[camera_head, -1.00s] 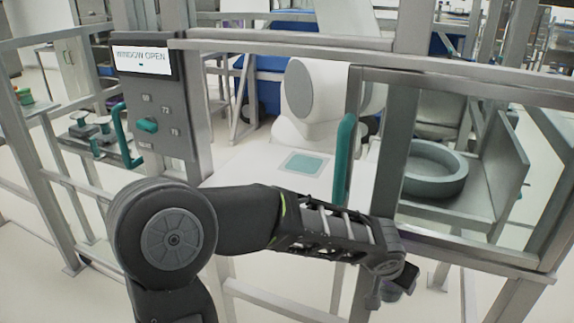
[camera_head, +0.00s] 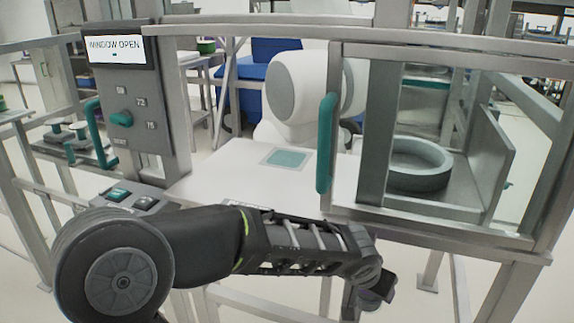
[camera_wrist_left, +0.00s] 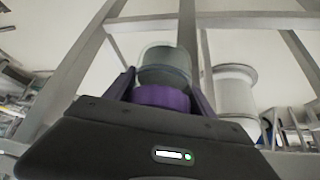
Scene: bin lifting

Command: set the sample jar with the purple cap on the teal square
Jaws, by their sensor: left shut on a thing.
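The sample jar (camera_wrist_left: 165,62) shows in the left wrist view as a clear, greyish body with a purple cap (camera_wrist_left: 162,97). My left gripper (camera_wrist_left: 163,88) is shut on it, one finger on each side of the cap. In the head view my left gripper (camera_head: 375,292) is at the end of the arm, low and right of centre, in front of the frame; the jar cannot be made out there. The teal square (camera_head: 286,158) lies bare on the white surface behind the window opening, up and left of the gripper. My right gripper is not in view.
A window frame with a teal handle (camera_head: 327,143) stands right of the square. A panel reading "WINDOW OPEN" (camera_head: 115,49) stands left. A white rounded machine (camera_head: 300,92) is behind the square. A grey round basin (camera_head: 418,166) sits at right. A metal rail (camera_head: 300,31) crosses above.

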